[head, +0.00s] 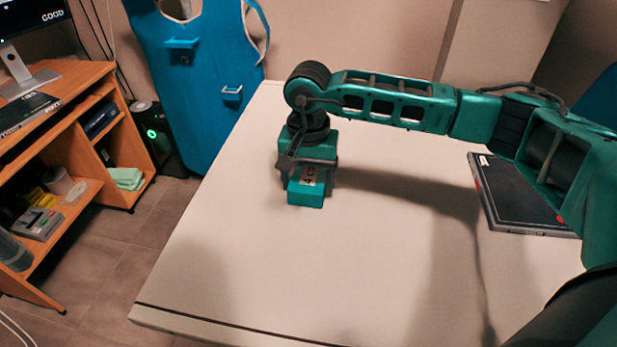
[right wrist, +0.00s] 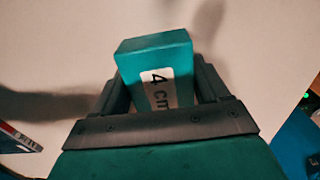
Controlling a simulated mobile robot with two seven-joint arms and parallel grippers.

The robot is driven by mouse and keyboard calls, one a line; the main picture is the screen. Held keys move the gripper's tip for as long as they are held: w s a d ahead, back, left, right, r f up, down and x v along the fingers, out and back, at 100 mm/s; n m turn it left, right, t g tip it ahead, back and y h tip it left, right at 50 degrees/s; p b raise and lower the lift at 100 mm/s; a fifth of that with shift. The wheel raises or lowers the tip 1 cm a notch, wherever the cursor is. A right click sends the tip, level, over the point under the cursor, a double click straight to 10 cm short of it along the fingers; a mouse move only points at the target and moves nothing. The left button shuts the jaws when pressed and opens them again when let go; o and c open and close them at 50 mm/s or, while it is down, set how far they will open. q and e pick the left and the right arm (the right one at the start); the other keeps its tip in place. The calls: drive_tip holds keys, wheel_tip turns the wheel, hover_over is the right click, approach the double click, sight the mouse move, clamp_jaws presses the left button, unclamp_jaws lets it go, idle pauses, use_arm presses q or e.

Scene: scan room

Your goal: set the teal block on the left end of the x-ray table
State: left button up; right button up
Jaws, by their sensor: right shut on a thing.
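The teal block (head: 306,194) carries a white "4 cm" label. My right gripper (head: 304,174) is shut on it, over the left part of the white x-ray table (head: 230,255). In the right wrist view the block (right wrist: 155,48) sits between the two dark fingers of the gripper (right wrist: 160,95), its label facing the camera. I cannot tell whether the block touches the table top. My left gripper is in neither view.
A dark flat panel (head: 520,200) lies on the right part of the table. A wooden desk with shelves (head: 75,85) stands to the left across a floor gap. A blue apron (head: 195,85) hangs behind the table. The table's front left area is bare.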

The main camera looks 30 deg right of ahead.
sight(309, 178)
drive_tip(key=shift+f, duration=0.15)
drive_tip(key=o, duration=1.2)
wheel_tip(309, 178, up, 12)
drive_tip(key=shift+r, duration=0.2)
